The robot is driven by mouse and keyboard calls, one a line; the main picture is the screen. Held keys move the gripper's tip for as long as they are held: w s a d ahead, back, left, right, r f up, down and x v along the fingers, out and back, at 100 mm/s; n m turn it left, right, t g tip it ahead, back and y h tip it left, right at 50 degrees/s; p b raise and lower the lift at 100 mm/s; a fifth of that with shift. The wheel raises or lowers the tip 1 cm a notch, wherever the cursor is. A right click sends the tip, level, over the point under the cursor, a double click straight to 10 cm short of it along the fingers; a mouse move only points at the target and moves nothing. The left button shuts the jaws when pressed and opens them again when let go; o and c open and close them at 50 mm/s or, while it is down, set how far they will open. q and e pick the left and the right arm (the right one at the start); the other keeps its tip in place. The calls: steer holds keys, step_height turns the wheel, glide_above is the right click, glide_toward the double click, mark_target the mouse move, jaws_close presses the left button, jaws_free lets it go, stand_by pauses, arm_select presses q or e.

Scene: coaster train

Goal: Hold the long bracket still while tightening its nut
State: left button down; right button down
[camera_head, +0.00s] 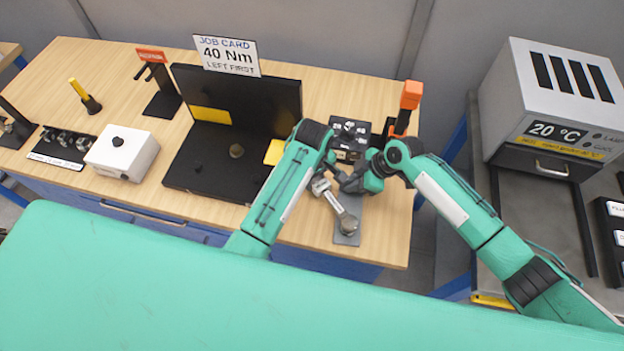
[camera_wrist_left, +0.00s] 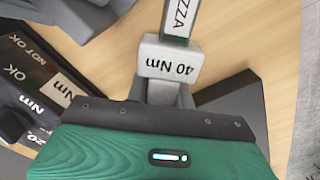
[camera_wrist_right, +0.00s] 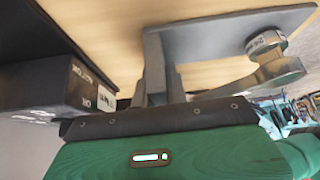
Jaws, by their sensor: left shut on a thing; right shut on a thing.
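Both my grippers meet over the right end of the bench. My left gripper (camera_head: 328,176) is shut on a grey piece with a "40 Nm" label (camera_wrist_left: 168,68); its fingers are mostly hidden in the left wrist view.
A tester box marked OK and NOT OK (camera_head: 347,130) stands just behind my grippers. A black and orange stand (camera_head: 410,97) is beside it. A job card (camera_head: 227,54) reads 40 Nm, left first. A white box (camera_head: 122,155) stands left. A grey oven-like unit (camera_head: 545,100) is at right.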

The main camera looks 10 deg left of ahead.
arm_select(q)
steer(key=shift+w+d+m, duration=0.95)
steer(key=shift+d+m, duration=0.05)
steer(key=shift+d, duration=0.1)
stand_by(1.2)
steer(key=shift+r, duration=0.1)
steer(key=shift+r, duration=2.3)
steer(key=shift+s+a+r, duration=0.15)
steer(key=shift+a+r, duration=0.05)
steer(key=shift+r, duration=0.05)
steer(key=s+a+r+n, duration=0.1)
steer(key=r+n, duration=0.1)
steer(key=shift+s+a+r, duration=0.3)
steer(key=shift+s+a, duration=0.05)
steer(key=shift+a, duration=0.05)
steer(key=shift+f, duration=3.3)
